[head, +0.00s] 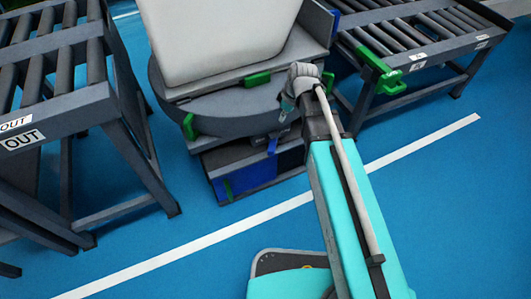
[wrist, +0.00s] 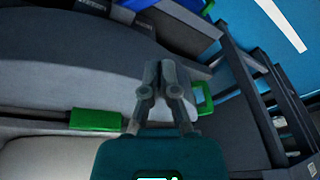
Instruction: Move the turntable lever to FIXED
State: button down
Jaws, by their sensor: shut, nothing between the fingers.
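The round grey turntable (head: 225,115) stands in the middle of the head view. A green handle (head: 189,127) on its left rim also shows as a green loop (wrist: 205,100) just right of my fingers in the wrist view. A green block (head: 257,80) sits on the top; it also shows in the wrist view (wrist: 95,119). A small blue tab (head: 272,145) is at the front. Which part is the lever I cannot tell, and no FIXED mark is readable. My gripper (head: 287,103) is shut and empty over the turntable's front right; it also shows in the wrist view (wrist: 165,68).
A large white piece (head: 215,35) rests on the turntable. A roller conveyor marked OUT (head: 50,125) stands at the left, another roller conveyor (head: 440,45) at the right with a green bracket (head: 380,70). A blue box (head: 245,175) is below.

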aim_at(273, 145)
jog(key=w+a+f+n+b, duration=0.1)
jog(key=a+f+n+b, duration=0.1)
jog(key=f+b, duration=0.3)
jog(key=w+a+f+n+y+b, duration=0.1)
jog(key=a+f+n+b, duration=0.1)
jog(key=a+f+b, duration=0.3)
jog(key=shift+f+b, duration=0.55)
jog(key=shift+f, duration=0.3)
jog(key=shift+w, duration=0.1)
jog(key=shift+f, duration=0.2)
jog(key=b+x, duration=1)
jog(key=shift+d+r+p, duration=0.2)
jog(key=shift+d+p, duration=0.1)
jog(key=shift+d, duration=0.95)
jog(key=shift+s+d, duration=0.2)
jog(key=shift+d, duration=0.6)
jog(key=shift+s+a+n, duration=0.1)
jog(key=shift+a+n, duration=0.05)
jog(key=shift+n, duration=0.25)
